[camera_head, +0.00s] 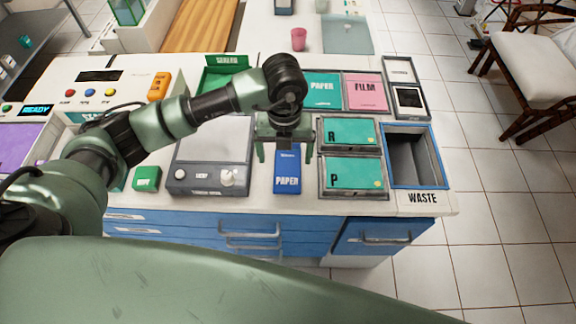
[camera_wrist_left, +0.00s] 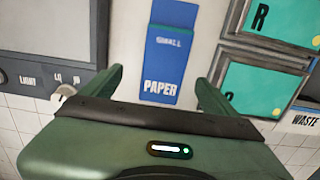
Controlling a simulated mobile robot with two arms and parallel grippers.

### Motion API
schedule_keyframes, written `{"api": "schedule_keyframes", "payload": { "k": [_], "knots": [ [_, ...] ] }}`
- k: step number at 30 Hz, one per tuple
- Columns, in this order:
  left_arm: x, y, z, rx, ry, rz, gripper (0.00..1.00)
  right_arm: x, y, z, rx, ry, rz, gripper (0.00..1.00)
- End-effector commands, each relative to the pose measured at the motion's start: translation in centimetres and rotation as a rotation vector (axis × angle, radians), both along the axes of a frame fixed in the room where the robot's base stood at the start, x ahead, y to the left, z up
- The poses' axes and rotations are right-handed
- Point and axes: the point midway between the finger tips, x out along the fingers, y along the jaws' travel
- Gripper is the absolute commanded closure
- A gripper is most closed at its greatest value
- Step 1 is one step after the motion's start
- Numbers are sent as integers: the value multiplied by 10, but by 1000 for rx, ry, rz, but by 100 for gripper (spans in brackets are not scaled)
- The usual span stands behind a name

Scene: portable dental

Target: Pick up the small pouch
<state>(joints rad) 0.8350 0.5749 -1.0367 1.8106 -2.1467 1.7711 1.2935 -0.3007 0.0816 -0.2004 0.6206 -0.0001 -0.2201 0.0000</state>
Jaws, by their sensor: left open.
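The small pouch is a flat blue packet (camera_head: 288,178) marked PAPER, lying on the white counter between the grey light box and the R and P trays. In the left wrist view the pouch (camera_wrist_left: 168,58) reads SMALL and PAPER. My left gripper (camera_head: 285,155) is open and empty above the pouch. Its two fingers stand apart on either side of the pouch in the picture, and I see no contact. The gripper also shows at the bottom of the left wrist view (camera_wrist_left: 159,80). The far end of the pouch is partly hidden by the gripper in the head view. My right gripper is not in view.
Right of the pouch are trays marked R (camera_head: 350,133) and P (camera_head: 353,173), then an open waste bin (camera_head: 437,165). Left is the light box (camera_head: 185,178) with knobs. Teal paper (camera_head: 322,88) and pink film (camera_head: 366,92) packets lie behind. The counter's front edge is close.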

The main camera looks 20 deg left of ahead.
Motion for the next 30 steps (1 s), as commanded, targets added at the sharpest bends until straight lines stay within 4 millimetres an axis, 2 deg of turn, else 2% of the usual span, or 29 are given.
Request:
{"api": "schedule_keyframes", "payload": {
  "k": [6, 10, 19, 26, 27, 30],
  "knots": [
    [7, -4, -27, -1, 5, -1, 11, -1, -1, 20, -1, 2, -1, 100],
    [8, -4, -45, -3, 2, -2, 11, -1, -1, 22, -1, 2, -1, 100],
    [8, -4, -52, -4, 0, -4, 11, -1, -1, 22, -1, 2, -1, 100],
    [8, -4, -51, -4, 0, -4, 75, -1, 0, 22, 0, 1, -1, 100],
    [8, -4, -51, -4, 0, -4, 79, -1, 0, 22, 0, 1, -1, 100],
    [8, -4, -51, -5, 0, -4, 79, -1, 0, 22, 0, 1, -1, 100]
  ]
}}
